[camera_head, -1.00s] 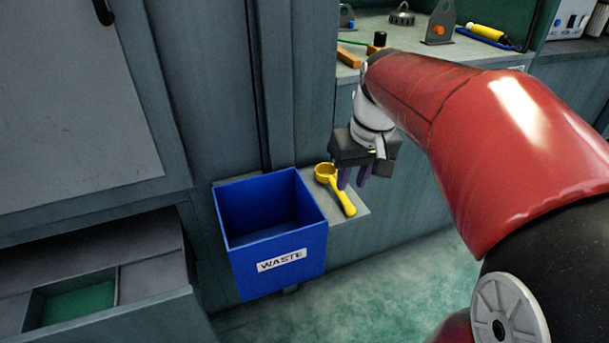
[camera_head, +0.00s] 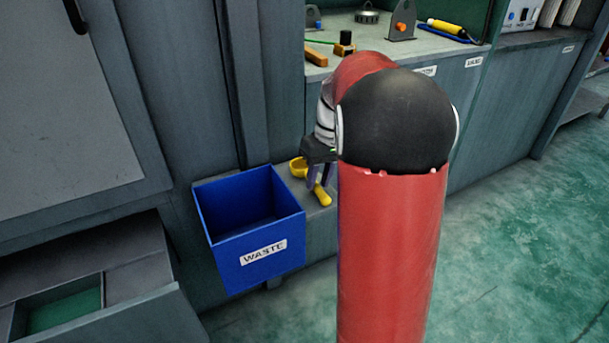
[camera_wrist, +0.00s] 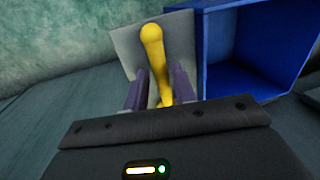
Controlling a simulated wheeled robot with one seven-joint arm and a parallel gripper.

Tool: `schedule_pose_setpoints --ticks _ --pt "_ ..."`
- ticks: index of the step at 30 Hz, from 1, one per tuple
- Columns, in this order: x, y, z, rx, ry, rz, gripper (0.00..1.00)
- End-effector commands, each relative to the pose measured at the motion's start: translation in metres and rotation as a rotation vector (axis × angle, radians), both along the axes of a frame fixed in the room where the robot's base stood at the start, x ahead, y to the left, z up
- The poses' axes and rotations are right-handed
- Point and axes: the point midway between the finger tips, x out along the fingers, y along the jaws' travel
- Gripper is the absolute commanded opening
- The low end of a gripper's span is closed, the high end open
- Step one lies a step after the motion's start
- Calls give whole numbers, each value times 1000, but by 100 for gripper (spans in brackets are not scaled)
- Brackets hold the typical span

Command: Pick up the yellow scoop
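The yellow scoop (camera_head: 322,196) lies on a small grey shelf (camera_head: 330,212) beside the blue waste bin. In the head view its bowl shows left of my gripper (camera_head: 319,174) and its handle end shows just below it. In the wrist view the scoop's handle (camera_wrist: 153,45) runs between the two purple fingers of my gripper (camera_wrist: 157,85). The fingers are open, one on each side of the handle, with a visible gap at the left finger. The bowl is hidden behind the gripper body in the wrist view.
The blue waste bin (camera_head: 252,258) stands close left of the shelf; it also shows at right in the wrist view (camera_wrist: 212,85). An open drawer (camera_head: 95,265) is at lower left. A counter (camera_head: 350,50) with tools is behind. My arm hides part of the counter front.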

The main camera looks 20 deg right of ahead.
Motion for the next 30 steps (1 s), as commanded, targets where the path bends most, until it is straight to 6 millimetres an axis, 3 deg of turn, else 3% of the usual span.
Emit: schedule_pose_setpoints --ticks 3,11,17,30 --pt "0 2 -12 0 1 0 27" --pt "0 3 -13 -1 -1 1 27" --pt "0 3 -13 -1 -1 1 0" --pt "0 3 -6 -1 -1 1 0"
